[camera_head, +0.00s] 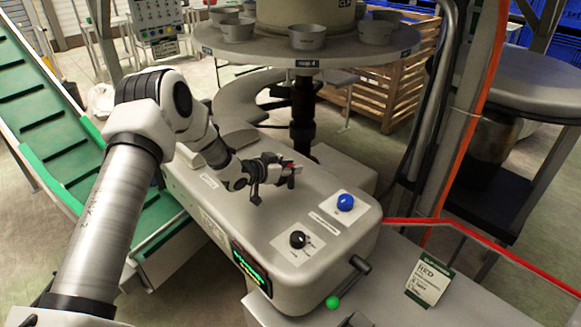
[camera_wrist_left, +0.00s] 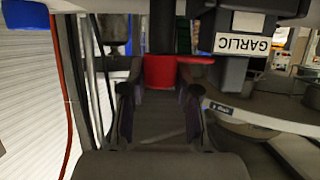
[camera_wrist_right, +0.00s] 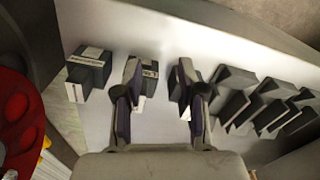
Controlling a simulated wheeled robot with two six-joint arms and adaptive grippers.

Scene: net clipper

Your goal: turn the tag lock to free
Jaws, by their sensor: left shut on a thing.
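The housing carries a blue knob (camera_head: 345,202), a black knob (camera_head: 297,240) and a green-lit display (camera_head: 250,267). A round carousel with metal cups (camera_head: 307,37) stands behind. A green conveyor (camera_head: 60,135) is left. Several dark blocks (camera_wrist_right: 88,72) lie below my right gripper.

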